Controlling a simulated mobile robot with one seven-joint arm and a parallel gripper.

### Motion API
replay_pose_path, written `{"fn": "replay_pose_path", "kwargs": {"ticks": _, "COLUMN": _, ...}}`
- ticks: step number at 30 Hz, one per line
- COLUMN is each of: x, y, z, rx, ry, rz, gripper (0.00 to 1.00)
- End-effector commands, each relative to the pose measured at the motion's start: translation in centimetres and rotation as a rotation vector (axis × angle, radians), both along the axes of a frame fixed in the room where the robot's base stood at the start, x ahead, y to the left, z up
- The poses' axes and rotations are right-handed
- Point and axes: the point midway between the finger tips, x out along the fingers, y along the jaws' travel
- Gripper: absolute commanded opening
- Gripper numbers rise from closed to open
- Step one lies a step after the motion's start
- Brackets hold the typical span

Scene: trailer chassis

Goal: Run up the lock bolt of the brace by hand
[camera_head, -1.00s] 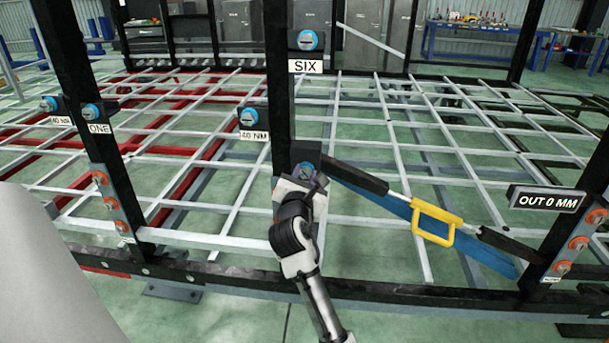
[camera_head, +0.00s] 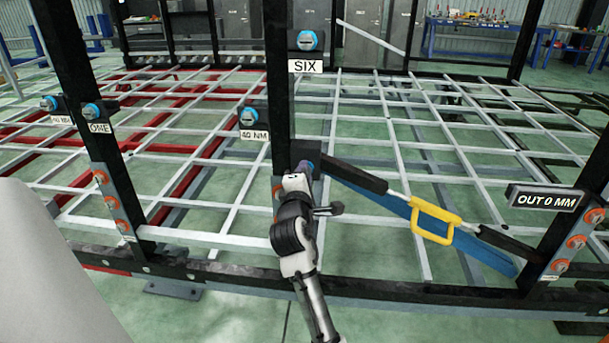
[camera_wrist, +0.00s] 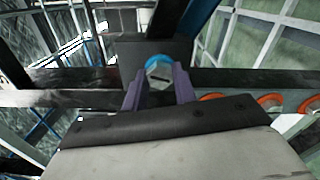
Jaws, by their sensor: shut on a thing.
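The brace (camera_head: 354,178) runs down to the right from the centre post, with black ends, a silver middle and a yellow handle (camera_head: 435,222). The lock bolt (camera_wrist: 158,70) has a pale head with a dark slot and a blue ring, set in a dark block at the brace's upper end. My gripper (camera_head: 303,170) is at this block; in the wrist view its two purple fingers (camera_wrist: 160,84) stand either side of the bolt head, shut on it. In the head view my gripper hides most of the bolt.
The centre post (camera_head: 281,100) carries a SIX label (camera_head: 305,66) under another blue-ringed bolt (camera_head: 307,40). A sign (camera_head: 544,198) at right reads OUT 0 MM. Orange-ringed bolts (camera_head: 577,243) sit on the right post. A lower rail (camera_head: 400,294) crosses in front; grey lattice bars lie behind.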

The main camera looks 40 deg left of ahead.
Motion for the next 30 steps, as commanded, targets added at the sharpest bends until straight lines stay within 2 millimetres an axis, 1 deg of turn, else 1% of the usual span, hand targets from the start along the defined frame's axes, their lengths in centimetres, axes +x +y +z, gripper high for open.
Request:
{"fn": "replay_pose_path", "kwargs": {"ticks": 1, "x": -0.1, "y": 0.03, "z": -0.28, "rx": 0.035, "ry": 0.028, "rz": 0.001, "gripper": 0.04}}
{"fn": "replay_pose_path", "kwargs": {"ticks": 30, "x": -0.14, "y": 0.09, "z": -0.52, "rx": 0.819, "ry": 0.51, "rz": -0.001, "gripper": 0.04}}
